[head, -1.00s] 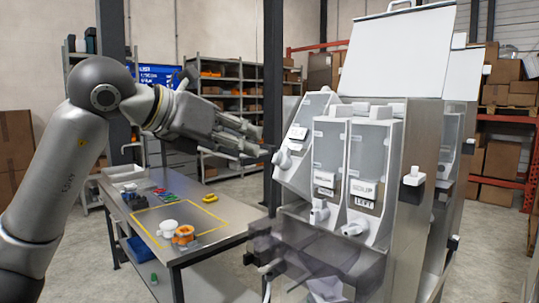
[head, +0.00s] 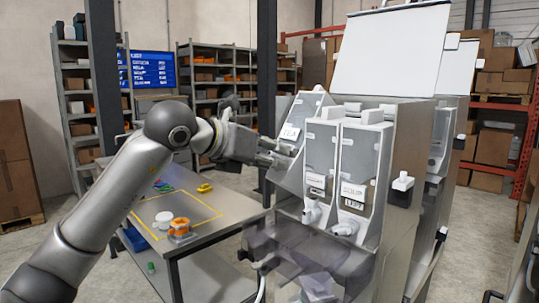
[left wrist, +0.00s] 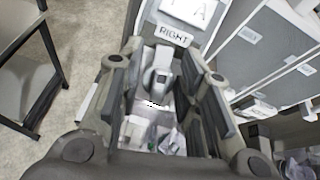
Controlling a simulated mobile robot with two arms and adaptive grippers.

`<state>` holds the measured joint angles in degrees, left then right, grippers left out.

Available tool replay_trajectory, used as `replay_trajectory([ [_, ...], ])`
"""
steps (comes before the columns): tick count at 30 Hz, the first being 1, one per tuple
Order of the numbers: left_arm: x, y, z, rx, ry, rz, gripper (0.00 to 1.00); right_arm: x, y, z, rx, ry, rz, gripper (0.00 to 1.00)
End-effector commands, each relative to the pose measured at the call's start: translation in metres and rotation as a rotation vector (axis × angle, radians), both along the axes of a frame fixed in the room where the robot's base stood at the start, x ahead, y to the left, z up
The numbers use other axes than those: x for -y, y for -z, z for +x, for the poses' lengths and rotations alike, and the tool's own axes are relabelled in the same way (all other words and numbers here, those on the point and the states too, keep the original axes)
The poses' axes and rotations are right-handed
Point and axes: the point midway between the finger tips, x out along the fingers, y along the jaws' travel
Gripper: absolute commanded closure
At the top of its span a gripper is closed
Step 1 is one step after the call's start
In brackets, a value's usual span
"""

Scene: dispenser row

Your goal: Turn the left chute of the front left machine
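The dispenser machine (head: 385,228) has three grey-white hopper units on its front. A tilted unit (head: 304,112) is at the left, and two upright ones stand to its right. White chutes project below the middle unit (head: 311,212) and the right unit (head: 345,228). My left gripper (head: 288,154) is at the lower front of the tilted unit, hiding its chute in the head view. In the left wrist view, my open fingers (left wrist: 165,95) flank a white chute (left wrist: 157,78) below a label reading RIGHT (left wrist: 173,35). Contact cannot be told. My right gripper is not in view.
A metal table (head: 215,243) at left holds a white round part (head: 163,219) and an orange round part (head: 180,227). A translucent cover (head: 310,253) juts out below the chutes.

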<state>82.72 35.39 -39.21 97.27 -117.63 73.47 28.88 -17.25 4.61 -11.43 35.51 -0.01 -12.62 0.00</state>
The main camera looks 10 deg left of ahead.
Motion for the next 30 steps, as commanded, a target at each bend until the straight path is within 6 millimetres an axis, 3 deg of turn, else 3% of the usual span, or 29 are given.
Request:
replay_trajectory([
  [1,0.000,0.000,0.000,0.000,0.000,0.000,0.74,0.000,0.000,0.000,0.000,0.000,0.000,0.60],
  [7,0.000,0.000,0.000,0.000,0.000,0.000,0.98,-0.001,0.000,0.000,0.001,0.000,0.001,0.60],
  [18,0.000,0.000,-0.001,0.073,0.090,0.110,0.98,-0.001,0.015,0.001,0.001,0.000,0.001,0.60],
  [29,0.000,-0.001,-0.001,0.087,0.105,0.128,0.98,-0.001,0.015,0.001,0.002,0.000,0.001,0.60],
  [30,0.000,-0.001,-0.001,0.087,0.105,0.128,0.70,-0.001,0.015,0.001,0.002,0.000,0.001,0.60],
])
